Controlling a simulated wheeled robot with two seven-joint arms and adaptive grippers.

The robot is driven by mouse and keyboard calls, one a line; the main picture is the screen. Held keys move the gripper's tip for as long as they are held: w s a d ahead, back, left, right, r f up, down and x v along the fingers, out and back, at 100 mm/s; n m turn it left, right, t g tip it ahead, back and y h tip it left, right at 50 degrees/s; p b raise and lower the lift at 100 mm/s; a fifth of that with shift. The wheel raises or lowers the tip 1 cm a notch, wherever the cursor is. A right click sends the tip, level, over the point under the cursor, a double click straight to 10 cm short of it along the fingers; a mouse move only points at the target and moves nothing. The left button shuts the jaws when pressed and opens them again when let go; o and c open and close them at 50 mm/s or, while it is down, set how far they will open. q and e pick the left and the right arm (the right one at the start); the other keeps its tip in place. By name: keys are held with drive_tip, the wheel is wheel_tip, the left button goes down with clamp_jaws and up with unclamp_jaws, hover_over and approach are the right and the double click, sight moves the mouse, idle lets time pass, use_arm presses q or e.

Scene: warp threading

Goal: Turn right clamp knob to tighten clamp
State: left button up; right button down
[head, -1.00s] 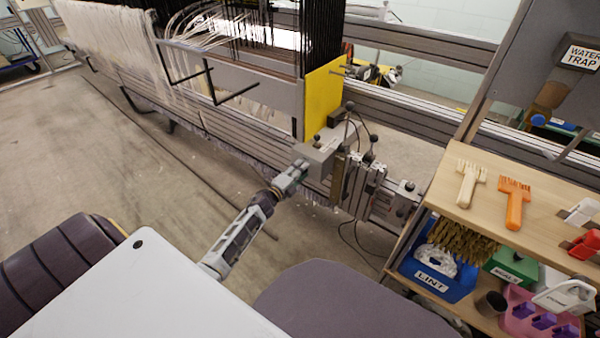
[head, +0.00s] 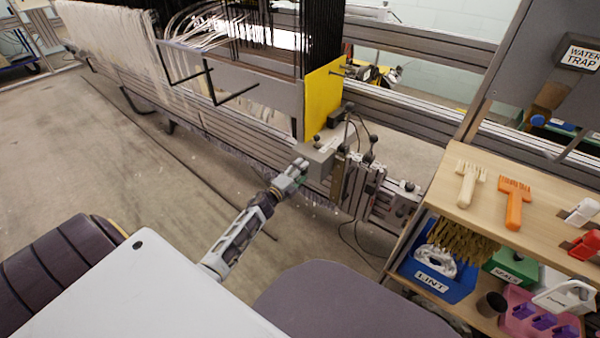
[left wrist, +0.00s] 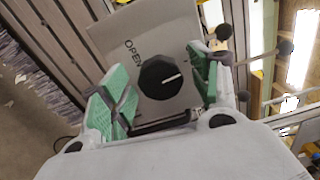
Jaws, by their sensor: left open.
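The right clamp knob (left wrist: 160,77) is a round black dial with a white pointer line in the left wrist view. It sits on a grey clamp plate (left wrist: 185,40) marked OPEN. The pointer line faces right, away from that word. My left gripper (left wrist: 156,84) is open, with one green finger pad on each side of the knob; I cannot tell whether either touches it. In the head view, my left gripper (head: 300,168) is at the left side of the grey clamp housing (head: 322,156), below the yellow plate. The knob cannot be made out there. My right gripper is not in view.
Black ball-ended levers (left wrist: 224,32) stand close to the right finger. The loom rail (head: 240,140) runs behind the gripper. A wooden shelf (head: 450,205) with brushes, a blue LINT bin (head: 430,280) and other items stands at right. Open floor (head: 130,170) lies to the left.

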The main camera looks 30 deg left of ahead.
use_arm(q)
drive_tip(key=shift+s, duration=0.1)
drive_tip(key=s+a, duration=0.1)
drive_tip(key=s, duration=1)
drive_tip(key=shift+s, duration=0.35)
idle(0.9)
